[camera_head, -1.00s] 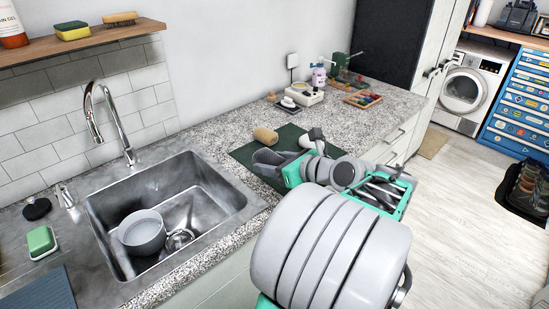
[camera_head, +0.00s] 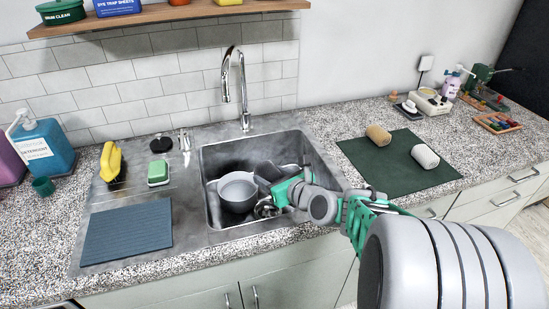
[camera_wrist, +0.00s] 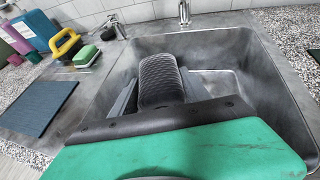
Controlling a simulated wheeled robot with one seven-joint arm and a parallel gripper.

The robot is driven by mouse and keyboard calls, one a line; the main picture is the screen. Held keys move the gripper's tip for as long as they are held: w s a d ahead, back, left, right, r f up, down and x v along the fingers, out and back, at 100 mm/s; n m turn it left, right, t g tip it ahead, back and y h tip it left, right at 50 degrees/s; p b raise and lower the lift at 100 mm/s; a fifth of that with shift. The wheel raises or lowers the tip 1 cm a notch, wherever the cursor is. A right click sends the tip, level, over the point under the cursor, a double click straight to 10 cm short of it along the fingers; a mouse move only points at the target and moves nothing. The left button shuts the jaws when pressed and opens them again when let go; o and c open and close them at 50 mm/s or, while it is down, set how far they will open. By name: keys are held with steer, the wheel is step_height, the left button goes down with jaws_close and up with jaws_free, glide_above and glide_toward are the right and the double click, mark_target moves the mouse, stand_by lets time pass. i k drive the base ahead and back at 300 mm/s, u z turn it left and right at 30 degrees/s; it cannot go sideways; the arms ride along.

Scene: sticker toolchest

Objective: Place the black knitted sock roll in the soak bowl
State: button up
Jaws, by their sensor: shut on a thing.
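The black knitted sock roll (camera_wrist: 160,80) shows as a dark ribbed roll between my fingers in the wrist view. My gripper (camera_head: 268,175) is shut on it and holds it over the sink, just right of the soak bowl in the head view. The sock roll is hard to make out from the head. The soak bowl (camera_head: 237,192) is a light grey round bowl standing in the left part of the sink basin. In the wrist view the bowl cannot be made out behind my gripper and the roll.
The steel sink (camera_head: 213,224) has a tall faucet (camera_head: 245,95) behind it. A metal strainer-like item (camera_head: 266,207) lies beside the bowl. A tan roll (camera_head: 378,134) and a white roll (camera_head: 425,157) lie on the green mat (camera_head: 375,168). A blue ribbed mat (camera_head: 128,232) lies left.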

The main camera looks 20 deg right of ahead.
mark_target(238, 198)
steer(key=u, duration=3.05)
steer(key=k, duration=0.6)
steer(key=z, duration=1.3)
